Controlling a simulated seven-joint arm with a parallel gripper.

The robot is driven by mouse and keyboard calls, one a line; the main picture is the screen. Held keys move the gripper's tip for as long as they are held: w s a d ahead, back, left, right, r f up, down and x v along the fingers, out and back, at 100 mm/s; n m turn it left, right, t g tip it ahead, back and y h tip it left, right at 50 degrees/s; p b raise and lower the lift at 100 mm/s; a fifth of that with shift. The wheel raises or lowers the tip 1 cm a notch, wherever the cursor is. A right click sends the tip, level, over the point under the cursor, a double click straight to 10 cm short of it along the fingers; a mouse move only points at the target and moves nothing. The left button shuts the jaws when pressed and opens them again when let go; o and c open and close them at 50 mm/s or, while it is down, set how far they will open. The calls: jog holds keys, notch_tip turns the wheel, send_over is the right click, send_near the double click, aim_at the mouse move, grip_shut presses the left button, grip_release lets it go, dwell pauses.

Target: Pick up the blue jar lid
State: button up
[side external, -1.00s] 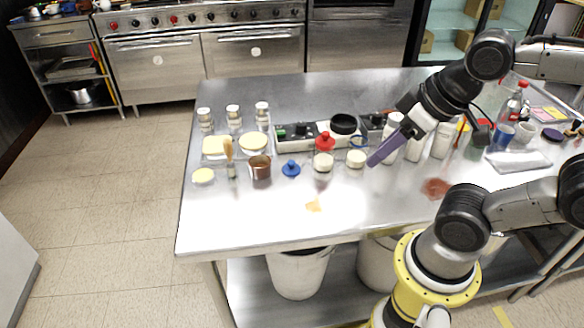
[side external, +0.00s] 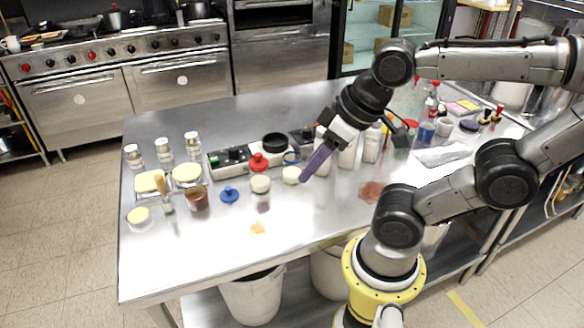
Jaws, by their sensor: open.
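The blue jar lid (side external: 229,195) lies on the steel table with its knob up, between a copper-coloured cup (side external: 196,198) and a cream-topped jar (side external: 260,183). My gripper (side external: 304,179) has purple fingers pointing down and left. It is open, to the right of the blue lid and apart from it. Its tips appear close to another cream-topped jar (side external: 291,175); I cannot tell whether they touch. The fingers overlap in this view, so the gap between them is hidden.
A brush (side external: 163,193) stands left of the cup. White bottles (side external: 371,144) stand behind my gripper. A reddish patch (side external: 371,191) lies to its right.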

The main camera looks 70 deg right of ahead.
jog(key=shift+o, duration=0.7)
